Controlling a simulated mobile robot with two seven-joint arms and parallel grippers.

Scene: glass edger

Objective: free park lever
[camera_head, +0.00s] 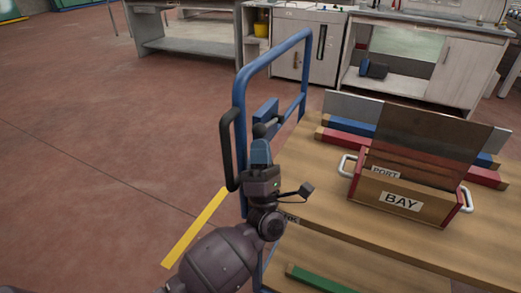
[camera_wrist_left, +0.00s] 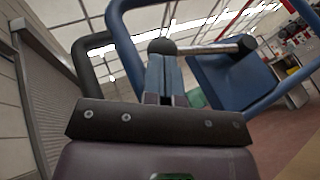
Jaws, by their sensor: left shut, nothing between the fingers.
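The lever (camera_head: 271,125) is a short metal rod with a dark round knob, beside a blue plate (camera_head: 265,109) on the cart's blue handle frame (camera_head: 272,62). In the left wrist view the lever (camera_wrist_left: 205,48) runs roughly level, its black knob (camera_wrist_left: 162,46) just beyond my fingertips. My left gripper (camera_head: 261,145) is shut and empty, with its blue-grey fingers right at the knob. The left wrist view shows the closed fingers (camera_wrist_left: 163,62) pointing at the knob; I cannot tell whether they touch it. My right gripper is not in view.
The cart's wooden deck (camera_head: 320,222) carries a box marked BAY and PORT (camera_head: 400,202), with upright panes (camera_head: 425,131) and red and blue rails. A black loop handle (camera_head: 227,150) stands left of my gripper. Benches (camera_head: 190,38) stand behind. Floor at left is clear.

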